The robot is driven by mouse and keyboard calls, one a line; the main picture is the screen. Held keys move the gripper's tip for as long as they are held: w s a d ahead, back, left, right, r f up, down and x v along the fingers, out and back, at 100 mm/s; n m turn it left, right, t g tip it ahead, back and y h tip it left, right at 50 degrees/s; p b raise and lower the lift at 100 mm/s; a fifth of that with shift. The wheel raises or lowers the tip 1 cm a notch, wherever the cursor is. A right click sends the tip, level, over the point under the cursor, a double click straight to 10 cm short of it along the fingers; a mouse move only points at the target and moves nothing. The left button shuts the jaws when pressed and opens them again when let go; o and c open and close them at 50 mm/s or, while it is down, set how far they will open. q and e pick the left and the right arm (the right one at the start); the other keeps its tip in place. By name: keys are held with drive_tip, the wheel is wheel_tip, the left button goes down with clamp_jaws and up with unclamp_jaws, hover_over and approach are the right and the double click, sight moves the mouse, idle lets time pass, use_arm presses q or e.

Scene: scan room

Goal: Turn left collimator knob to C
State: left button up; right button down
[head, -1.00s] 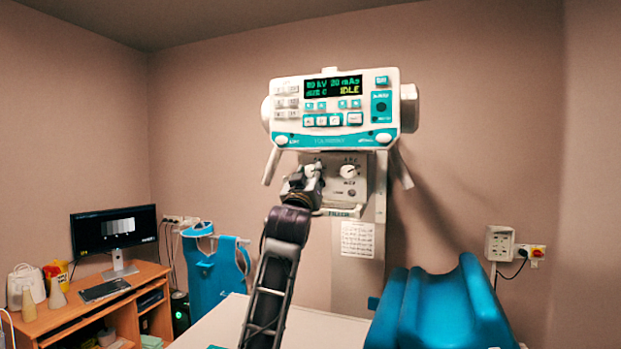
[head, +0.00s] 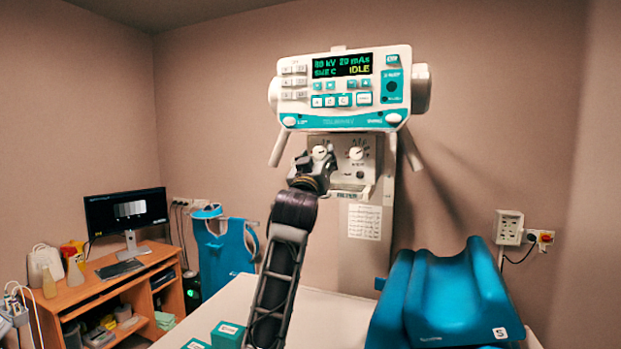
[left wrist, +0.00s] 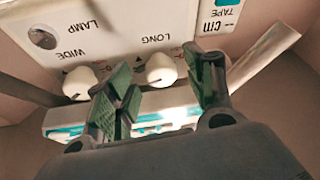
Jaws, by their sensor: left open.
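The collimator panel (head: 372,174) has two white knobs under the control unit. The left knob (head: 319,152) is just above my left gripper (head: 313,166) in the head view; the right knob (head: 356,153) stands clear of it. The left wrist view is upside down. There, the knob marked LONG (left wrist: 161,70) lies between the open fingers of my left gripper (left wrist: 163,82), with gaps on both sides. The knob marked WIDE (left wrist: 80,83) is beyond the left finger. I cannot read the left knob's setting. My right gripper is not in view.
The control unit's display (head: 342,64) reads IDLE. Side handles (head: 276,148) hang beside the collimator. The white table (head: 328,318) is below, with a blue cushion (head: 440,300) at right and teal blocks (head: 228,333) at front. A desk (head: 100,290) stands at left.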

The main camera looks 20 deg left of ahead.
use_arm(q)
drive_tip(key=a+v, duration=0.1)
drive_tip(key=v, duration=0.9)
drive_tip(key=shift+s+d+f, duration=0.15)
drive_tip(key=shift+s+d, duration=0.2)
drive_tip(key=shift+d, duration=0.2)
